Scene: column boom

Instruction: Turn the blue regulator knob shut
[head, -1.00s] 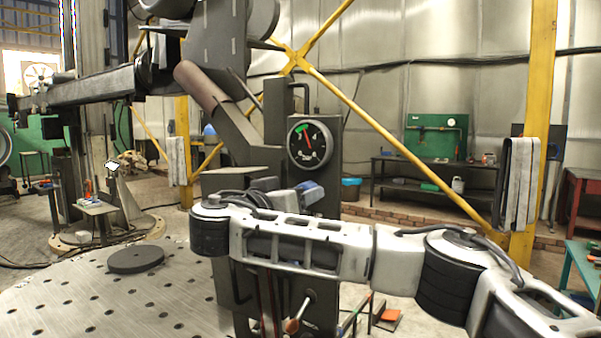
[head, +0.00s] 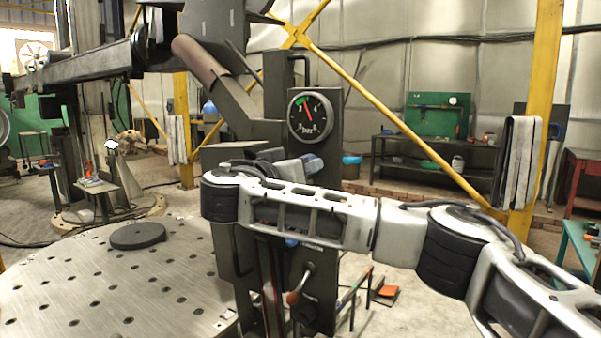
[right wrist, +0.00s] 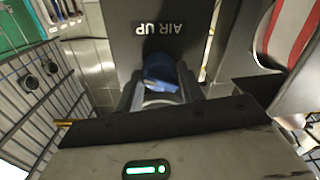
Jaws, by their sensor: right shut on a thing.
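The blue regulator knob (head: 313,163) is on the dark panel post, below a round gauge (head: 310,115). My right gripper (head: 303,165) reaches it from the left and is shut on it. In the right wrist view the knob (right wrist: 162,82) sits between the jaws, partly hidden by them, beside a label reading AIR UP (right wrist: 166,27). The gauge has a red needle tilted up and slightly left, near a green band. My right forearm crosses in front of the post below the knob and hides part of it. My left gripper is not in view.
Another small blue part (head: 291,242) shows just under my forearm. A perforated round table (head: 120,285) with a dark disc (head: 137,236) is at left. A yellow column (head: 535,130) stands at right.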

